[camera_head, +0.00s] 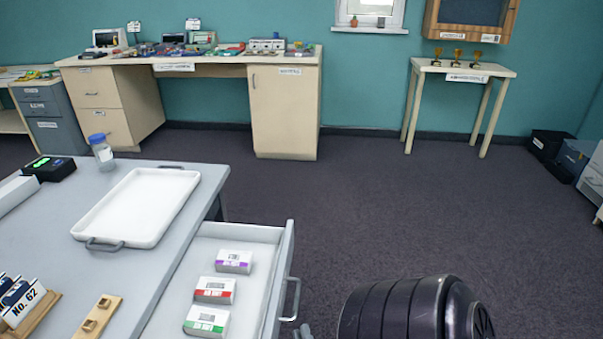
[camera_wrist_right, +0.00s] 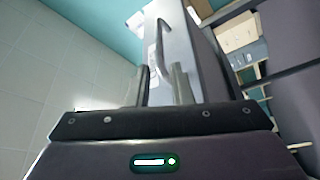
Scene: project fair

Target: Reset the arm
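My right arm (camera_head: 415,308), a thick black link, shows at the bottom of the head view. A small grey part, perhaps a fingertip of my right gripper (camera_head: 304,331), shows at the bottom edge, just below the drawer handle (camera_head: 294,300). In the right wrist view my right gripper (camera_wrist_right: 161,75) has its two fingers apart with nothing held between them. The handle (camera_wrist_right: 164,38) lies beyond the fingertips and looks apart from them. The drawer (camera_head: 256,262) is pulled open and holds purple-, red- and green-marked boxes. My left gripper is not in view.
The grey table (camera_head: 55,230) bears a white tray (camera_head: 135,205), a blue-capped bottle (camera_head: 101,152), a black device (camera_head: 48,167) and a No. 62 stand (camera_head: 22,305). A workbench (camera_head: 215,64) and a trophy table (camera_head: 462,68) stand by the wall. The floor between is clear.

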